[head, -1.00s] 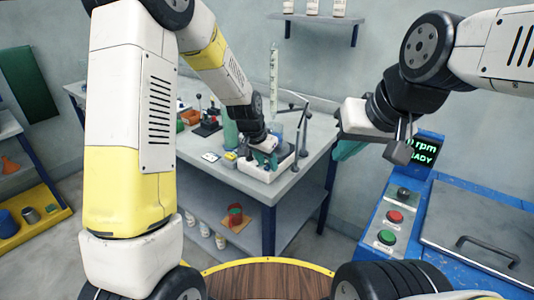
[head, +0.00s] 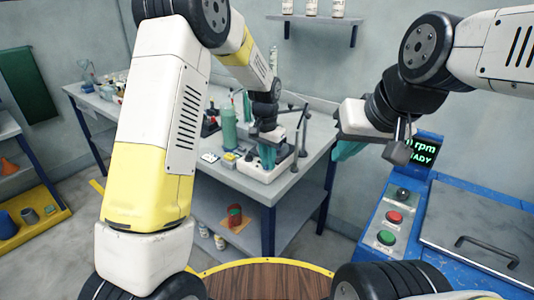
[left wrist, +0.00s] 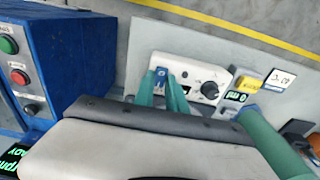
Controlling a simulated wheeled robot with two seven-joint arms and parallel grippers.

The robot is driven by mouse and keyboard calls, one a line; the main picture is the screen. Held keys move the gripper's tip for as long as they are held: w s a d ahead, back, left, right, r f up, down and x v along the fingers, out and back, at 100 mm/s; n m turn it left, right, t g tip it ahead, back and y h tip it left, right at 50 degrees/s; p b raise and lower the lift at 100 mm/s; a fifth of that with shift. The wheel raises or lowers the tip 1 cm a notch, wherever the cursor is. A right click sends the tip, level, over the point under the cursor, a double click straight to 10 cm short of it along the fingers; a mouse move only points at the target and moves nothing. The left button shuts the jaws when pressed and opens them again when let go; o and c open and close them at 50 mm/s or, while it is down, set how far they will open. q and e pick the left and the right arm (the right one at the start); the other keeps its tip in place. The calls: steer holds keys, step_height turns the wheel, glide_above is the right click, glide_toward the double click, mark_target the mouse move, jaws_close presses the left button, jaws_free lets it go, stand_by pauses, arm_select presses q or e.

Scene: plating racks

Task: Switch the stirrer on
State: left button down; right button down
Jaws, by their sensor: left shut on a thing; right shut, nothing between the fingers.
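The stirrer is a white box (head: 258,175) on the bench, below my left gripper; it also shows in the left wrist view (left wrist: 193,72), with a round dial (left wrist: 209,90) and a small blue part (left wrist: 161,74) on it. My left gripper (head: 268,157) points down at the stirrer. Its teal fingers, also in the left wrist view (left wrist: 163,92), are shut at the blue part, left of the dial; the exact contact is partly hidden. My right gripper (head: 344,151) is shut and empty, in the air right of the bench.
A green bottle (head: 229,128) stands close to the stirrer, beside a small yellow item (head: 229,158) and a white card (head: 210,157). Thin metal posts (head: 300,140) rise at its right. A blue machine (head: 385,225) with buttons stands at the right.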

arm_select(q)
steer(key=shift+w+g, duration=0.1)
steer(key=shift+g, duration=0.2)
steer(key=c, duration=1.4)
jaws_free()
steer(key=shift+o, duration=0.2)
step_height(320, 180, up, 7)
steer(key=shift+d, duration=0.1)
steer(key=shift+r, duration=0.45)
